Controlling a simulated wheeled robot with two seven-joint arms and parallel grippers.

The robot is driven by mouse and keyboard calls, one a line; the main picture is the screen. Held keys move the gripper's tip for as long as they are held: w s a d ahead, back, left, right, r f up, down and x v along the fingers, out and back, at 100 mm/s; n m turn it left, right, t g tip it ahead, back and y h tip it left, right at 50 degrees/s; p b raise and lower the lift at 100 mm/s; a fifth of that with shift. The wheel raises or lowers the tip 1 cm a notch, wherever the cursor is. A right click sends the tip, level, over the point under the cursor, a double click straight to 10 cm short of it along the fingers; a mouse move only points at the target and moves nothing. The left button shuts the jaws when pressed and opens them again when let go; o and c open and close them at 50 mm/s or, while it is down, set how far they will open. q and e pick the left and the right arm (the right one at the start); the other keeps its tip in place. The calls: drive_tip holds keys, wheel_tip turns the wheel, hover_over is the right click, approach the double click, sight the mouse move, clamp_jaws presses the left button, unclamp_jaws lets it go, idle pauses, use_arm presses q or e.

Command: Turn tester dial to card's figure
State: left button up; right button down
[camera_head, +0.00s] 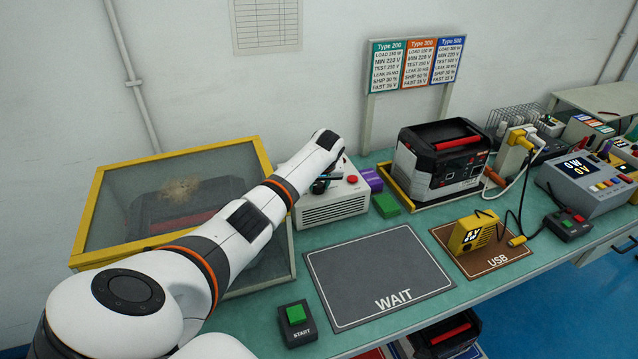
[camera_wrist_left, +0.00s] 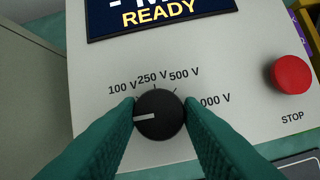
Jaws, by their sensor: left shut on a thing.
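The tester (camera_head: 335,208) is a light grey box on the bench, behind the dark mat. My left gripper (camera_head: 319,186) reaches over its top. In the left wrist view its teal fingers (camera_wrist_left: 159,118) are shut on the sides of the black dial (camera_wrist_left: 160,108). The dial's white pointer faces left, below the 100 V label. Labels 250 V and 500 V stand above the dial; the label at right is partly covered. The display (camera_wrist_left: 160,14) reads READY under a cut-off line. My right gripper is out of view.
A red STOP button (camera_wrist_left: 291,74) sits right of the dial. A yellow-framed clear enclosure (camera_head: 175,152) stands to the left. A black-and-red power unit (camera_head: 440,165) stands to the right. The WAIT mat (camera_head: 375,275) is empty. A green START button (camera_head: 296,315) is at the front.

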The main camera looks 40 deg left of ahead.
use_arm(q)
drive_tip(key=shift+s+r+m+p, duration=0.1)
drive_tip(key=shift+m+p, duration=0.5)
drive_tip(key=shift+a+m+t+h+p, duration=0.1)
drive_tip(key=shift+m+t+h+p, duration=0.4)
drive_tip(key=shift+m+p, duration=0.45)
drive_tip(key=shift+m+t+h, duration=0.3)
drive_tip(key=shift+m, duration=0.75)
drive_tip(key=shift+s+a+m+h, duration=0.1)
drive_tip(key=shift+m+h, duration=0.2)
drive_tip(key=shift+m, duration=0.6)
drive_tip(key=shift+m+h, duration=0.4)
drive_tip(key=shift+m, duration=0.5)
drive_tip(key=shift+a+f+m+t+h+b, duration=0.1)
drive_tip(key=shift+f+m+t+h+b, duration=0.2)
drive_tip(key=shift+m+b, duration=0.55)
drive_tip(key=m+h+b, duration=0.1)
drive_tip(key=m+b, duration=0.1)
drive_tip(key=m, duration=0.1)
drive_tip(key=shift+a+r, duration=0.1)
drive_tip(key=shift+r+m+h+b, duration=0.1)
drive_tip(key=shift+m+h+b, duration=0.2)
drive_tip(key=shift+m+b, duration=0.25)
